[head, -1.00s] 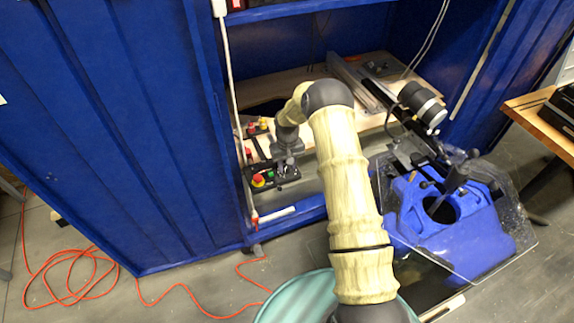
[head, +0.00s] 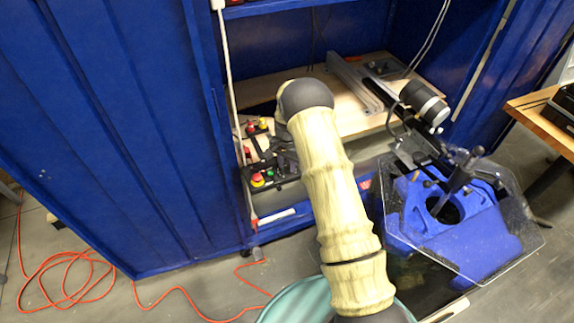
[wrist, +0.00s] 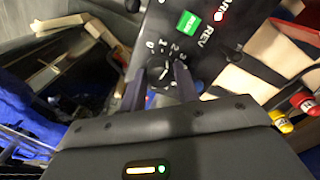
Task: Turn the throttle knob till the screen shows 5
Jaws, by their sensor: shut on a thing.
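The throttle knob (wrist: 158,72) is dark and round, on a black control panel with a dial of white numbers around it. My gripper (wrist: 160,84) is shut on the knob, one finger on each side. A small green rectangle (wrist: 188,23) sits on the panel above the knob. I cannot tell whether it is the screen, and I read no value on it. In the head view the black panel (head: 258,186) stands at the cabinet's front edge. My arm hides the knob and much of my gripper there.
Red and yellow buttons (wrist: 292,112) lie to the right. A blue machine with a clear shield (head: 450,215) stands to the right.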

